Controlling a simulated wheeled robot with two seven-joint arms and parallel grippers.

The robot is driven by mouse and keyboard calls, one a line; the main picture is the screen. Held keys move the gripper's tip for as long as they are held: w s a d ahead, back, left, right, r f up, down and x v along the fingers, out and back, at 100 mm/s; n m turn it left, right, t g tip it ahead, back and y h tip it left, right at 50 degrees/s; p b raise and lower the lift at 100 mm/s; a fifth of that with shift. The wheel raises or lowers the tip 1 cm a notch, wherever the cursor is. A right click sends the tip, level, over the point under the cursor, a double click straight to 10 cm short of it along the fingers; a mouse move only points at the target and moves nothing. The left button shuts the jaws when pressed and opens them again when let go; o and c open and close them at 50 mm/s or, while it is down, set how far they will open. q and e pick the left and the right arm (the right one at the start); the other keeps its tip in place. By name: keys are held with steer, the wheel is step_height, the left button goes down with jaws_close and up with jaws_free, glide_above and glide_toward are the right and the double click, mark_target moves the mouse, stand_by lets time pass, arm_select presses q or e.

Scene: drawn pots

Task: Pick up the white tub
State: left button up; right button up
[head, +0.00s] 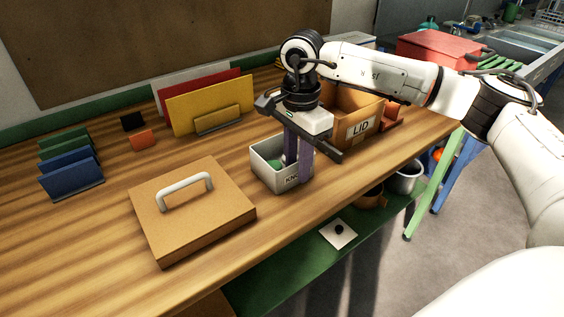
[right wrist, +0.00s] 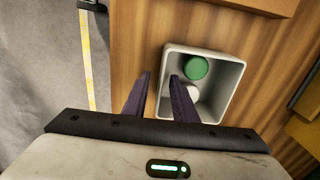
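The white tub (head: 268,178) stands upright on the wooden bench near its front edge, with a partly hidden label beginning "KN". In the right wrist view the tub (right wrist: 234,85) holds a green round piece (right wrist: 196,68) and a white round piece (right wrist: 192,93). My right gripper (head: 298,172) points down at the tub's right side. Its two dark purple fingers are apart, with nothing seen gripped between them. In the right wrist view the gripper (right wrist: 160,76) has one finger outside the tub's wall and the other over its inside; their exact depth is unclear. My left gripper is not in view.
An orange-brown box marked "LID" (head: 359,128) stands close behind my right gripper. A wooden lid with a white handle (head: 192,213) lies to the tub's left. Upright coloured boards (head: 210,105) stand behind. A green lower shelf (head: 290,270) lies below the bench edge.

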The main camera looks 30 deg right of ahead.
step_height(320, 180, down, 2)
steer(key=shift+f, duration=0.1)
jaws_close()
step_height(320, 180, up, 10)
steer(key=shift+r+b, duration=0.15)
steer(key=shift+b, duration=0.3)
stand_by(0.4)
